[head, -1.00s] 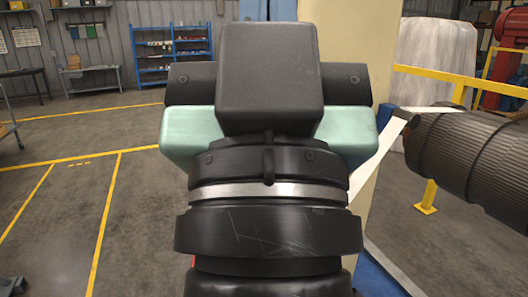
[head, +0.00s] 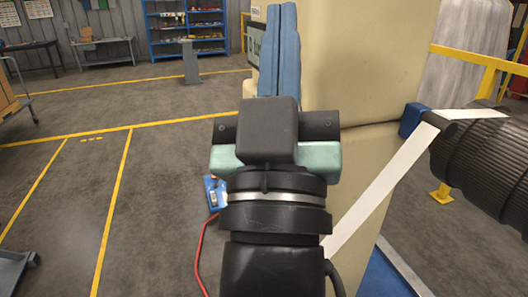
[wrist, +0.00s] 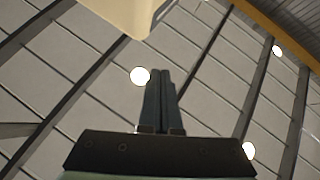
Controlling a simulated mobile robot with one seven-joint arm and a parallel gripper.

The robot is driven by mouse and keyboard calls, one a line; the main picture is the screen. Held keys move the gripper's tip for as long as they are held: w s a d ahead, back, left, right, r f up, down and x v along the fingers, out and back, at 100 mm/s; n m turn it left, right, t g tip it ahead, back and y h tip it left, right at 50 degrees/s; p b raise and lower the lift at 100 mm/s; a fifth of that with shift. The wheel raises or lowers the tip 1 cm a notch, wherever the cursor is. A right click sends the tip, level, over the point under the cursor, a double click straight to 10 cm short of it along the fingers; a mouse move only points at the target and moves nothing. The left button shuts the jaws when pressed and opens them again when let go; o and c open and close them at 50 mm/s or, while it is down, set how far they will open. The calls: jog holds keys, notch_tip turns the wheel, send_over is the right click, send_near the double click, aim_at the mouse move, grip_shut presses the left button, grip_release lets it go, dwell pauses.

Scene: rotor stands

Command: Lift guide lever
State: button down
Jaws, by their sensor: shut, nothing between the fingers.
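My gripper (head: 282,14) points up and away in front of the cream machine column, its two blue-grey fingers side by side and empty. In the wrist view, the fingers (wrist: 159,76) are pressed together against the ceiling, with a cream corner at the upper left. I cannot identify the guide lever for sure. A black roller end (head: 437,117) on a blue bracket (head: 412,118) sticks out right of the column, with a white band (head: 382,186) passing over it. My gripper is well left of it and apart from it.
The cream column (head: 375,60) stands close beside my arm. A ribbed dark drum (head: 487,165) and yellow rail (head: 475,66) are at right. A blue device (head: 211,194) with a red cable (head: 199,250) is partly behind my arm. Floor at left is mostly clear.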

jog(key=w+d+f+n+g+p, duration=0.1)
jog(key=w+f+n+g+p, duration=0.2)
jog(key=f, duration=0.6)
jog(key=s+f+n+g+y+p, duration=0.1)
jog(key=s+f+n+y+p, duration=0.1)
jog(key=f+n, duration=0.5)
jog(key=s+f+n+g+y+p, duration=0.1)
jog(key=s+f+n+p, duration=0.3)
jog(key=f, duration=1)
jog(key=n+y, duration=0.1)
jog(key=n, duration=0.2)
jog(key=shift+s+f+n+y, duration=0.3)
jog(key=shift+s+n+y, duration=0.1)
jog(key=shift+a, duration=0.1)
jog(key=p+x, duration=0.7)
jog(key=x, duration=0.7)
jog(key=shift+f, duration=0.1)
